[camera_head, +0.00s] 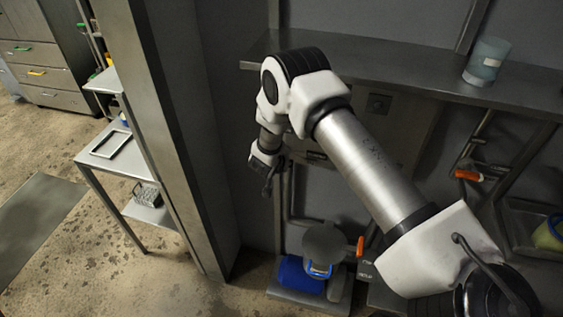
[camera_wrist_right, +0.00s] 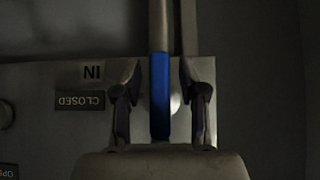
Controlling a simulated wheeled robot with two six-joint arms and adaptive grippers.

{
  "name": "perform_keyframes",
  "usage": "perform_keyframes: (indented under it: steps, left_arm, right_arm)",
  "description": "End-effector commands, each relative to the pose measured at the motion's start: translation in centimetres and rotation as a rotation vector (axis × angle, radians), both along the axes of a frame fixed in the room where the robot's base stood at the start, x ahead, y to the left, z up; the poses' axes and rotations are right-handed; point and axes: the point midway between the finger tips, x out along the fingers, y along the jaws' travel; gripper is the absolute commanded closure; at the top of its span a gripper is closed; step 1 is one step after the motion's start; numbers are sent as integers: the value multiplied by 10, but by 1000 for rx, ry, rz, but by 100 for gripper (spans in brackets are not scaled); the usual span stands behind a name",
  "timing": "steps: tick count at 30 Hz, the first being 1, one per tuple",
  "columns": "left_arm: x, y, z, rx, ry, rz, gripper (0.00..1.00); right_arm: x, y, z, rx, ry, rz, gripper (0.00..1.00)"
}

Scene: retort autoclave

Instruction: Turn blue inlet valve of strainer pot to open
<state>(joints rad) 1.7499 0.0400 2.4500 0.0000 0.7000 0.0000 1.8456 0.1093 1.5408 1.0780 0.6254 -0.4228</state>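The blue valve handle (camera_wrist_right: 160,98) stands upright in the right wrist view, in front of a grey panel with upside-down labels "IN" (camera_wrist_right: 93,72) and "CLOSED" (camera_wrist_right: 80,101). My right gripper (camera_wrist_right: 162,92) is open, with one dark finger on each side of the blue handle and a visible gap on both sides. In the head view my right gripper (camera_head: 268,181) points down near the grey wall, at the end of my right arm. The blue handle cannot be made out there. My left gripper is not in view.
A shelf (camera_head: 410,68) with a translucent cup (camera_head: 487,60) runs along the wall. Below are a blue container (camera_head: 297,275) and orange handles (camera_head: 360,246). A metal post (camera_head: 172,130) and a side table (camera_head: 95,167) stand left. Floor further left is open.

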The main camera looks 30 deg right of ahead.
Motion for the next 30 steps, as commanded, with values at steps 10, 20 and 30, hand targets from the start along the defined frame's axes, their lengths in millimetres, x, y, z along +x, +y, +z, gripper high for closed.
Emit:
perform_keyframes:
  steps: [10,20,30]
  left_arm:
    - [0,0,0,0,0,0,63]
    - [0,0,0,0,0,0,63]
    - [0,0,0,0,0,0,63]
  right_arm:
    - [-9,12,15,1,1,1,58]
    - [-45,56,72,-1,-1,3,58]
    - [-54,65,85,0,-1,-1,58]
